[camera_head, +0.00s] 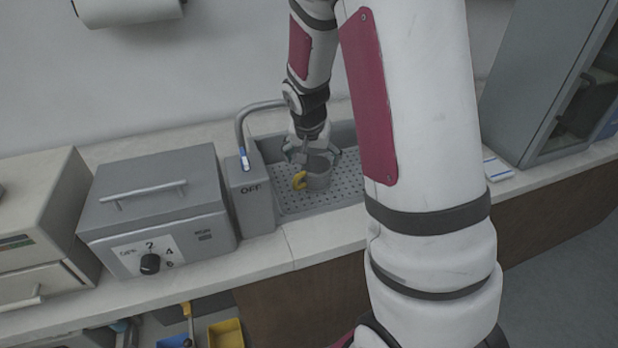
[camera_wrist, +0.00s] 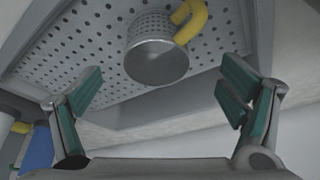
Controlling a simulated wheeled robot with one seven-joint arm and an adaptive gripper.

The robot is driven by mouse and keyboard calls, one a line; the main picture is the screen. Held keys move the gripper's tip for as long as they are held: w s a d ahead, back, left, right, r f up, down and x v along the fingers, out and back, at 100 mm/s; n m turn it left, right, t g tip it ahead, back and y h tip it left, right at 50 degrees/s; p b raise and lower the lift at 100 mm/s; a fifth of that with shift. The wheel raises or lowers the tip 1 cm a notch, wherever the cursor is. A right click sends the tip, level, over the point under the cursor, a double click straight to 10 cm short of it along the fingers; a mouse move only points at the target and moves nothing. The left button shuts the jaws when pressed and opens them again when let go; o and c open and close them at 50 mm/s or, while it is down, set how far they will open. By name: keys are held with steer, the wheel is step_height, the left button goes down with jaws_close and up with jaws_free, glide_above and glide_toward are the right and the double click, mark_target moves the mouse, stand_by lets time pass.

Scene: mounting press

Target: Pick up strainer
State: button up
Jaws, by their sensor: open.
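The strainer (camera_head: 318,181) is a grey metal cup with small holes in its wall and a curved yellow handle (camera_head: 299,180). It stands on the perforated floor of the sink (camera_head: 346,186). In the wrist view the strainer (camera_wrist: 156,62) shows at the upper middle, with its handle (camera_wrist: 192,20) at its upper right. My gripper (camera_head: 312,152) is at the strainer in the head view, partly hiding its rim. In the wrist view my gripper (camera_wrist: 165,92) has its green-padded fingers wide apart, with nothing between the pads. The strainer lies beyond the fingertips there.
A grey faucet unit (camera_head: 250,195) with a curved spout stands at the sink's left. A grey box with a dial (camera_head: 155,210) is further left. A tall grey cabinet (camera_head: 545,80) is at the right. My arm hides the sink's right end.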

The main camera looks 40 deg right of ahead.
mark_target(315, 170)
steer(key=x, duration=0.2)
steer(key=shift+w+d+f, duration=0.1)
steer(key=shift+f, duration=0.15)
steer(key=x, duration=0.4)
steer(key=shift+s+d, duration=0.1)
steer(key=shift+s, duration=0.2)
steer(key=shift+w+d+f, duration=0.15)
steer(key=shift+w+f, duration=0.05)
steer(key=shift+f, duration=0.4)
steer(key=shift+c, duration=0.6)
steer(key=c, duration=1.3)
steer(key=shift+r, duration=0.1)
